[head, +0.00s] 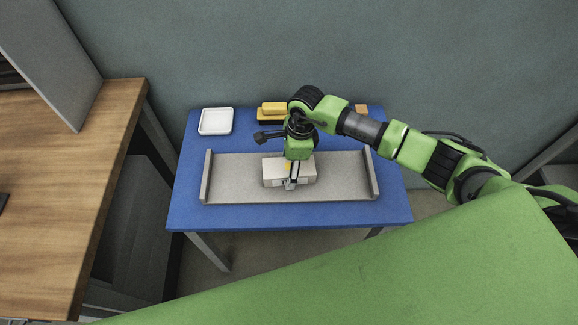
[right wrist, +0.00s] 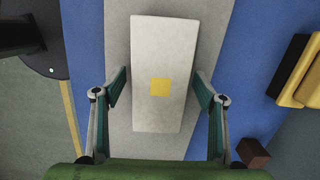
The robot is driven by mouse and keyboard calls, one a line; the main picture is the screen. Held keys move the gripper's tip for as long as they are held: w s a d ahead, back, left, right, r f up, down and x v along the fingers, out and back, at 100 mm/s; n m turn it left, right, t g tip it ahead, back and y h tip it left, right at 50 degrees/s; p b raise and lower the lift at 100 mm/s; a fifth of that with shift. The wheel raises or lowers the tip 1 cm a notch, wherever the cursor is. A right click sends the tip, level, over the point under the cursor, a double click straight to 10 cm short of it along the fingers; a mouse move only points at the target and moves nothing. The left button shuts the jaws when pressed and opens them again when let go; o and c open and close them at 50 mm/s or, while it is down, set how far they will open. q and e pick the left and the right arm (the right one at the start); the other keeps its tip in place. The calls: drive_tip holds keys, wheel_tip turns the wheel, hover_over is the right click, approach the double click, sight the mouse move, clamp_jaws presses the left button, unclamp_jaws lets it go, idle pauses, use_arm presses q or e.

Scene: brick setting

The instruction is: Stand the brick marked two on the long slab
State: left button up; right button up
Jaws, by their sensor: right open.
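A pale brick (head: 273,172) lies flat on the grey long slab (head: 340,180), lengthwise along it and near its middle. In the right wrist view the brick (right wrist: 163,50) has a yellow square on its upper face; I cannot read a two on it. My right gripper (head: 290,184) points down over the brick. In the right wrist view its open fingers (right wrist: 160,88) are on either side of the brick, with small gaps showing; I cannot tell their exact height. The gripper partly hides the brick in the head view. My left gripper is not in view.
The slab has a raised wall at each end and lies on a blue table (head: 190,215). Behind it are a white tray (head: 216,121), a yellow-and-black object (head: 273,108) and a small brown block (head: 361,108). The slab is bare on both sides of the brick.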

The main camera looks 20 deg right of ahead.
wheel_tip(320, 180, up, 12)
drive_tip(key=d+b, duration=0.1)
drive_tip(key=b, duration=0.1)
drive_tip(key=shift+s+d+b, duration=0.2)
drive_tip(key=shift+d+b, duration=0.1)
drive_tip(key=shift+d, duration=0.1)
